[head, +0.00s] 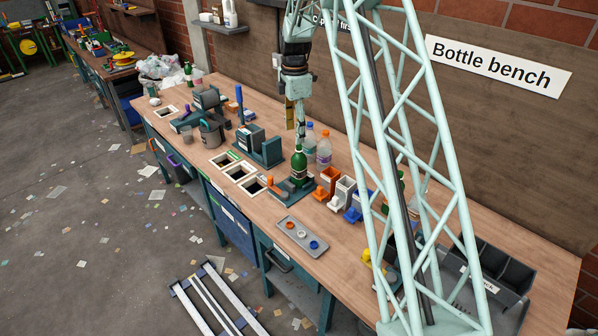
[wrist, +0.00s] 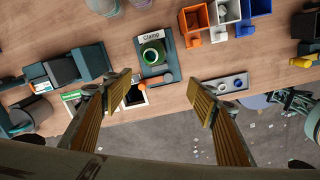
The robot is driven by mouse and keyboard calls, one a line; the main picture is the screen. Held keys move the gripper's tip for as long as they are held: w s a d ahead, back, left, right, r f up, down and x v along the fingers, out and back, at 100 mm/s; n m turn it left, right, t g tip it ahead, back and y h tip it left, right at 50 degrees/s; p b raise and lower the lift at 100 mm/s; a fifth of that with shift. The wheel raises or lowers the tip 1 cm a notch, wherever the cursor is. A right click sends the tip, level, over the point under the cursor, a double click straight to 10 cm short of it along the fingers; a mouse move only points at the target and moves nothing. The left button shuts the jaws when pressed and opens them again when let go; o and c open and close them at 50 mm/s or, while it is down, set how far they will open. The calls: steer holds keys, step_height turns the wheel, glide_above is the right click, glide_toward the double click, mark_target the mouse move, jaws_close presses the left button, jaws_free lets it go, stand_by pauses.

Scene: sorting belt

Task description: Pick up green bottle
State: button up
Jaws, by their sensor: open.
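The green bottle (head: 299,165) stands upright at the dark green clamp fixture (head: 292,192) on the bench, seen in the head view. In the wrist view the green bottle (wrist: 152,52) shows from above as a round green shape by the fixture's "Clamp" label. An orange-tipped clamp part lies beside it; I cannot tell whether it grips the bottle. My gripper (head: 296,122) hangs above the bottle, apart from it. In the wrist view my gripper (wrist: 160,90) is open and empty, its two ridged fingers wide apart, with the bottle beyond the fingertips towards the top.
Two clear bottles (head: 323,148) stand close behind the green bottle. Orange, white and blue bins (head: 344,190) sit to its right. A grey tray with caps (head: 302,236) lies in front. Square bench openings (head: 238,173) and a dark device (head: 262,148) are to the left.

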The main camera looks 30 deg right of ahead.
steer(key=n+p, duration=0.1)
steer(key=n, duration=0.1)
glide_above(299, 155)
steer(key=w, duration=0.2)
steer(key=f, duration=0.6)
steer(key=shift+s+d, duration=0.2)
steer(key=shift+d, duration=0.1)
steer(key=shift+f, duration=0.2)
steer(key=shift+f+p, duration=0.55)
steer(key=shift+f, duration=3.6)
steer(key=shift+s+d+f+p, duration=0.1)
steer(key=shift+f+p, duration=0.25)
steer(key=shift+f, duration=0.95)
steer(key=shift+s+f+p, duration=0.1)
steer(key=shift+f+p, duration=0.25)
steer(key=shift+f, duration=0.95)
steer(key=c, duration=0.9)
